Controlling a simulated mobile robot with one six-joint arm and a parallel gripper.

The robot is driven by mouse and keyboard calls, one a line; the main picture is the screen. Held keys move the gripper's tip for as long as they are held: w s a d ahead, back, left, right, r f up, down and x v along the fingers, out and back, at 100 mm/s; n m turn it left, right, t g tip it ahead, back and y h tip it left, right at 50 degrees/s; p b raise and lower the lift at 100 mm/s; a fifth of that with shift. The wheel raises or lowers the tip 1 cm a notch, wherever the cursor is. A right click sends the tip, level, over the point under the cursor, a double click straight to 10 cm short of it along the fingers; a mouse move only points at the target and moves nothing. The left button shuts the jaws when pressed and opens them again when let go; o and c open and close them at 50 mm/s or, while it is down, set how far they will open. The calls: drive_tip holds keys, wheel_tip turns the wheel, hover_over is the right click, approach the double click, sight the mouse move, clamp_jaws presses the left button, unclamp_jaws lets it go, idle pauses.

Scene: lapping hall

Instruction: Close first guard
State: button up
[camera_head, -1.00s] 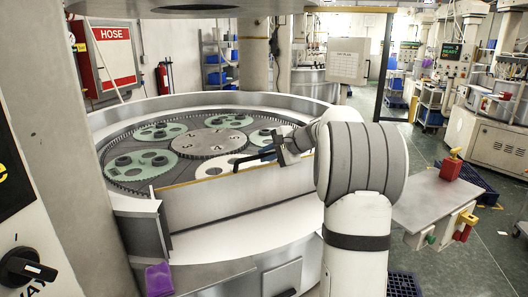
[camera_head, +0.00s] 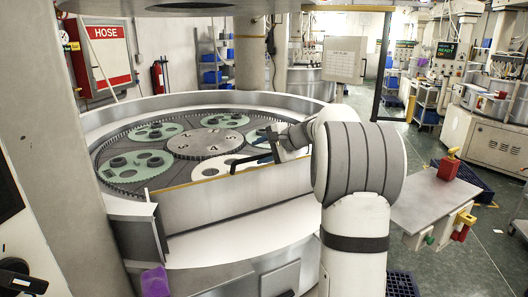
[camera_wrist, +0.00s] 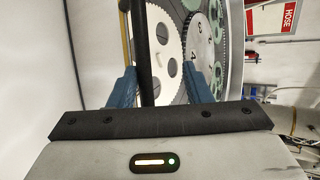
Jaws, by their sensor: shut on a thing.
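The guard (camera_head: 225,205) is a pale upright panel with a yellow top edge, standing along the front of the round lapping machine (camera_head: 110,125). A dark bar (camera_head: 250,160), like a handle, lies at its top edge. My gripper (camera_head: 280,148) is at the bar's right end, partly hidden behind my arm. In the wrist view, the black bar (camera_wrist: 143,45) runs between the two blue fingers of my gripper (camera_wrist: 160,88), which is shut on it. The yellow edge (camera_wrist: 126,35) runs beside the bar. The exact finger contact is hard to see.
Behind the guard lies the toothed plate with green carriers (camera_head: 140,165), a white carrier (camera_head: 212,168) and a numbered centre disc (camera_head: 207,143). A column (camera_head: 70,150) stands at left. A side table (camera_head: 425,205) with a red block (camera_head: 449,167) stands at right.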

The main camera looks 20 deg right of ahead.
drive_tip(key=b+v, duration=0.2)
drive_tip(key=v, duration=0.6)
drive_tip(key=shift+w+f, duration=0.1)
drive_tip(key=s+a+f+n+g+h, duration=0.1)
drive_tip(key=s+a+f+n+g, duration=0.2)
drive_tip(key=s+a, duration=0.5)
drive_tip(key=s+a+f+n+g+h, duration=0.15)
drive_tip(key=s+a+f+n, duration=0.25)
drive_tip(key=s+a, duration=0.4)
drive_tip(key=s+a+f+n+g+h, duration=0.1)
drive_tip(key=s+f+n+h, duration=0.1)
drive_tip(key=s+f, duration=0.3)
drive_tip(key=s+a+f+n+g+h, duration=0.1)
drive_tip(key=s+f+n, duration=0.4)
drive_tip(key=s, duration=0.7)
drive_tip(key=shift+s+a+h, duration=0.15)
drive_tip(key=shift+s+h, duration=0.1)
drive_tip(key=shift+h, duration=0.2)
